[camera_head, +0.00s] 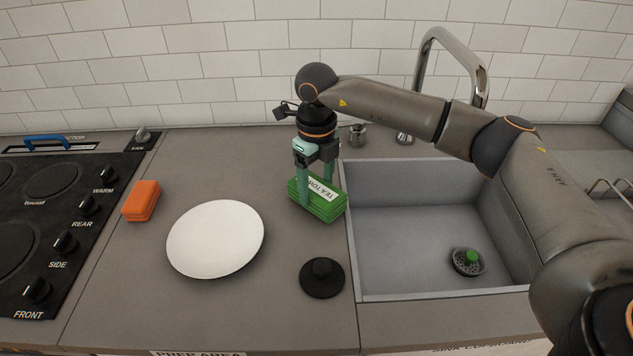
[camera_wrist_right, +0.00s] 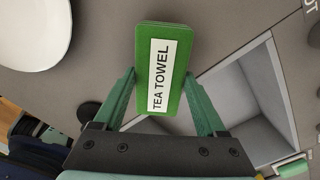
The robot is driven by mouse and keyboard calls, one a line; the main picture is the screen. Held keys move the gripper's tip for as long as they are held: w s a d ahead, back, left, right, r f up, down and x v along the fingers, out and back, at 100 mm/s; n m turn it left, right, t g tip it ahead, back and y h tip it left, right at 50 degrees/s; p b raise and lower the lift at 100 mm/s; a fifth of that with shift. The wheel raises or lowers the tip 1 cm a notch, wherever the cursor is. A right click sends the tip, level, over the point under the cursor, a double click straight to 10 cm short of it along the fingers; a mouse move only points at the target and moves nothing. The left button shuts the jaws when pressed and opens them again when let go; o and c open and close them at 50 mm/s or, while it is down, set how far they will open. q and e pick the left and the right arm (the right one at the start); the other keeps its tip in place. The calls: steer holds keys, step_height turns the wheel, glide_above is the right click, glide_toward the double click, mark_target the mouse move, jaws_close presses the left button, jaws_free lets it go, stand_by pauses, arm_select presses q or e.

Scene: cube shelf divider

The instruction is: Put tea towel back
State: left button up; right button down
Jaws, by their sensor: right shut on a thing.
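The tea towel (camera_head: 327,208) is a green folded block with a white label reading TEA TOWEL. It is on or just above the grey counter, left of the sink; I cannot tell whether it touches the counter. My right gripper (camera_head: 317,186) points down over it with a finger on either side, shut on it. In the right wrist view the towel (camera_wrist_right: 170,30) lies between the two green fingertips (camera_wrist_right: 160,88). My left gripper is not in view.
A white plate (camera_head: 215,239) and an orange folded block (camera_head: 141,201) lie to the left. A black round lid-like disc (camera_head: 322,280) is in front. The grey sink (camera_head: 410,240) with a tall faucet (camera_head: 478,75) is to the right. The black hob (camera_head: 30,225) is at far left.

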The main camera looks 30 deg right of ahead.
steer(key=shift+f, duration=0.35)
steer(key=shift+c, duration=1.3)
jaws_free()
steer(key=shift+o, duration=1.3)
steer(key=shift+r+p, duration=2.65)
steer(key=shift+r, duration=1.4)
steer(key=shift+s+f, duration=0.1)
